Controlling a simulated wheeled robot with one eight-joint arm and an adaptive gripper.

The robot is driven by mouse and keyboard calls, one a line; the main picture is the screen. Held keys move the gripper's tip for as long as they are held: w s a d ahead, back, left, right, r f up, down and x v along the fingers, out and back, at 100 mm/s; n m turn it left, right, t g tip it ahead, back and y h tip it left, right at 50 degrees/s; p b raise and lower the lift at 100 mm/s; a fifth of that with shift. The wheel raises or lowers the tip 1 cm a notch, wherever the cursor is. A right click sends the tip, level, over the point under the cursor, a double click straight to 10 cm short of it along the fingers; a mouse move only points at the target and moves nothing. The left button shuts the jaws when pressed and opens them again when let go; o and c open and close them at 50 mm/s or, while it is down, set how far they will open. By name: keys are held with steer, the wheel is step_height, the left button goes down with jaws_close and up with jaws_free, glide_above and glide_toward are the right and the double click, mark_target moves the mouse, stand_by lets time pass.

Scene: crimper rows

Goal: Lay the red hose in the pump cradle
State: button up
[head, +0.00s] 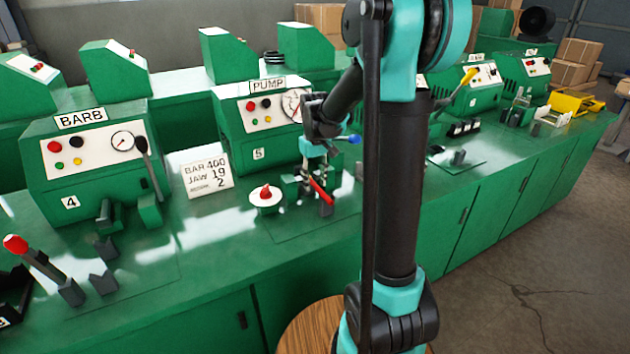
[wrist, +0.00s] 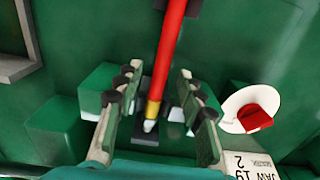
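The red hose (wrist: 170,50) runs down the middle of the wrist view, with a brass-coloured collar and pale tip at its near end. It also shows in the head view (head: 320,190), in front of the pump machine (head: 262,115). Dark cradle blocks (wrist: 146,139) show under the tip and near the far end; whether the hose is fully seated in them I cannot tell. My gripper (wrist: 157,98) is open, its fingers on both sides of the hose's near end with gaps to it. In the head view my gripper (head: 313,168) is just above the hose.
A white disc with a red knob (head: 266,196) stands left of the hose. A white sign (head: 208,174) stands beside the pump machine. The barb machine (head: 85,150) is further left, with a red-tipped lever (head: 16,244) near the front. The bench front before the hose is clear.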

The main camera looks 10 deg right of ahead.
step_height(320, 180, up, 12)
stand_by(0.6)
